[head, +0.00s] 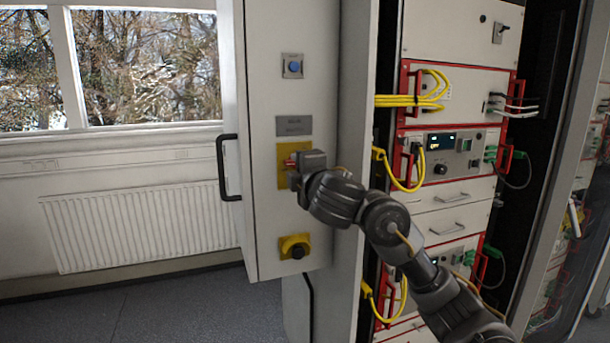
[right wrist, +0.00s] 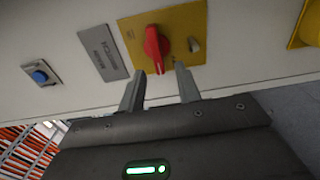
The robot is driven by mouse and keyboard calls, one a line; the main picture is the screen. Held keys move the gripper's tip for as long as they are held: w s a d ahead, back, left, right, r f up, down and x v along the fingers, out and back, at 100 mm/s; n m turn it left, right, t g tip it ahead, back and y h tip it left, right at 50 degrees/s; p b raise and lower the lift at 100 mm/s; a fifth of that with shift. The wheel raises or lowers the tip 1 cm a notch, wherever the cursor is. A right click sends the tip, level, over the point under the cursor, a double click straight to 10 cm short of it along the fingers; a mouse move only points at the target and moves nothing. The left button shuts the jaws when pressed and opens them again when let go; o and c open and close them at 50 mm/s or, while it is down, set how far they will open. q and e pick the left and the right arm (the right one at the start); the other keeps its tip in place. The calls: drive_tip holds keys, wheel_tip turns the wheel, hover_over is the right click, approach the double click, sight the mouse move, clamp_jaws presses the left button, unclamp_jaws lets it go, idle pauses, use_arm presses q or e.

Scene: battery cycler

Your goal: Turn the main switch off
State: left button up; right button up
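The main switch is a red rotary knob (right wrist: 153,46) on a yellow plate (right wrist: 192,28). In the head view, a little red shows at the yellow plate (head: 284,178), and my right gripper hides most of the knob. My right gripper (head: 291,164) is right in front of the plate. In the right wrist view, its two fingers (right wrist: 160,70) are spread apart, with the lower end of the knob at the gap between their tips. I cannot tell whether either finger touches the knob. My left gripper is not in view.
The white cabinet panel (head: 275,105) also carries a blue button (head: 293,66), a grey label (head: 293,126), a yellow-and-black knob (head: 295,247) and a black handle (head: 226,167). A rack with yellow cables (head: 412,101) and red handles stands close on the right.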

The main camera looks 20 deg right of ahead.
drive_tip(key=s+p, duration=0.3)
drive_tip(key=s, duration=0.4)
drive_tip(key=shift+d, duration=0.2)
